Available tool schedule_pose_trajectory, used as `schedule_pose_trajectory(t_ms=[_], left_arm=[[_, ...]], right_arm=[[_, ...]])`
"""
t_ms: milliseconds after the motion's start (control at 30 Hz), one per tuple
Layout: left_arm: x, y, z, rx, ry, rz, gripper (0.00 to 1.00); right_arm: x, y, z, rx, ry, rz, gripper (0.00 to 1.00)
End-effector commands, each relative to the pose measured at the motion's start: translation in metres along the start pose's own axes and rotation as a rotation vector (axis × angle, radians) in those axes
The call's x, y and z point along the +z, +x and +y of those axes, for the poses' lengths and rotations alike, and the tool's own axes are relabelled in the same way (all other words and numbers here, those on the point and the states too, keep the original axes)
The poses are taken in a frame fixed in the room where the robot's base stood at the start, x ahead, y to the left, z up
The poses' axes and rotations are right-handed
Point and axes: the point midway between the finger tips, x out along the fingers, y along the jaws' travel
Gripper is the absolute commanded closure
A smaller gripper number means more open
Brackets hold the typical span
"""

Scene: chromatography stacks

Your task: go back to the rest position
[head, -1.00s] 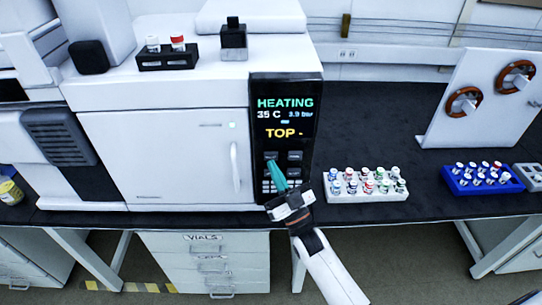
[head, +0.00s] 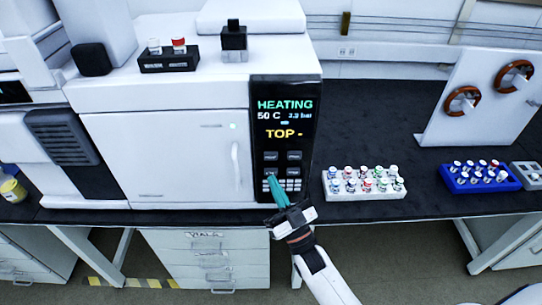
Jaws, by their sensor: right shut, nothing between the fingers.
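My right gripper (head: 276,188) is shut and empty, with its teal fingers together. Its fingertips are in front of the lower keypad of the black control panel (head: 285,105); I cannot tell whether they touch it. The panel is on the white chromatography machine (head: 165,155), and its screen reads HEATING, 50 C and TOP -. My right arm comes up from the bottom of the head view. My left gripper is not in view.
A white rack of vials (head: 365,193) stands right of the panel on the black bench. A blue vial rack (head: 480,187) stands farther right, near a white board (head: 490,95) with brown rings. A black holder (head: 168,62) with two vials sits on the machine.

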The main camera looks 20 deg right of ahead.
Motion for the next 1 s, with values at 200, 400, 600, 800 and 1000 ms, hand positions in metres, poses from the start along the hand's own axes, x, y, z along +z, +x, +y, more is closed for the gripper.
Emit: schedule_pose_trajectory(t_ms=[200, 400, 600, 800, 1000], left_arm=[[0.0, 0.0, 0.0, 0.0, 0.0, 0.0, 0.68], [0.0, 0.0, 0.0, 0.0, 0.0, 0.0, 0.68], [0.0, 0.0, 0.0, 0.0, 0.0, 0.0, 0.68], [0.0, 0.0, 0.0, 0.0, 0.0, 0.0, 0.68], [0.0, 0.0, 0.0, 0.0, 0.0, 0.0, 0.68]], right_arm=[[0.0, 0.0, 0.0, 0.0, 0.0, 0.0, 1.0], [0.0, 0.0, 0.0, 0.0, 0.0, 0.0, 1.0], [-0.025, -0.013, -0.001, -0.009, 0.002, 0.085, 1.0], [-0.125, -0.093, -0.002, -0.042, 0.007, 0.46, 1.0], [-0.21, -0.222, 0.002, -0.064, 0.008, 0.899, 1.0]])
